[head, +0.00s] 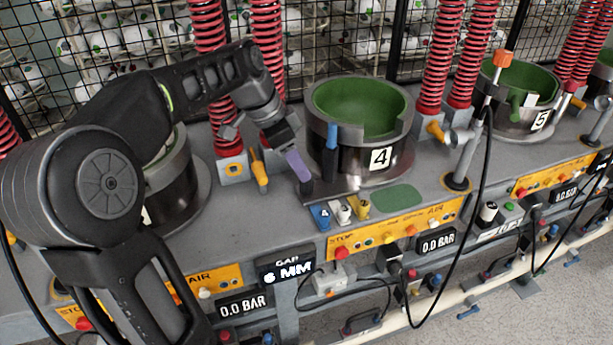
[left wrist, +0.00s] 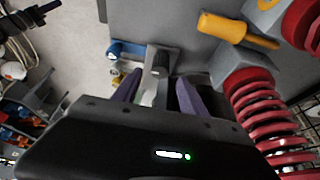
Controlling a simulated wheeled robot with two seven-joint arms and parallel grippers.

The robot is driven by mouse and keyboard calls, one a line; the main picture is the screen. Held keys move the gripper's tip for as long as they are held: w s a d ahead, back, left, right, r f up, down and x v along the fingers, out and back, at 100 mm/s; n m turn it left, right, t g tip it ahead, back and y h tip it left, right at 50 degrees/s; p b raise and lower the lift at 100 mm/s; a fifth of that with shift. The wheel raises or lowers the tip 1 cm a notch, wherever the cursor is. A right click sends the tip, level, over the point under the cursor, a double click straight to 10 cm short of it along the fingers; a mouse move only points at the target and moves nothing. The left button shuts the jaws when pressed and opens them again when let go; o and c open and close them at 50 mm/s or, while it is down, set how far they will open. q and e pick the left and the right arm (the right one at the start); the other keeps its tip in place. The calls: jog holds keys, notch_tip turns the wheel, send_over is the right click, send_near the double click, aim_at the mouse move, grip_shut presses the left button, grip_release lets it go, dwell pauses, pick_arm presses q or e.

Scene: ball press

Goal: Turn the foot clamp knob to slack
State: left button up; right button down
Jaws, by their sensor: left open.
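A dark knob (left wrist: 160,58) on a grey bracket shows in the left wrist view, ahead of and between my two purple fingers; it looks like the foot clamp knob. In the head view a dark knob (head: 305,187) stands at the foot of the steel cup numbered 4 (head: 345,170), right below my fingertips. My left gripper (head: 302,176) is open and points down at it; it also shows in the left wrist view (left wrist: 160,88). Contact with the knob cannot be told. My right gripper is not in view.
A blue handle (head: 331,145) stands upright close to the fingers. A yellow-handled lever (head: 258,168) and red springs (head: 211,75) stand to the left. The bench front carries buttons and a "6 MM" gap display (head: 288,271).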

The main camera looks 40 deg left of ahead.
aim_at(307, 183)
pick_arm(q)
jog(key=x, duration=0.5)
jog(key=shift+w+f+p, duration=0.2)
jog(key=shift+f+p, duration=0.1)
jog(key=shift+f, duration=0.1)
jog(key=shift+c, duration=0.3)
grip_shut()
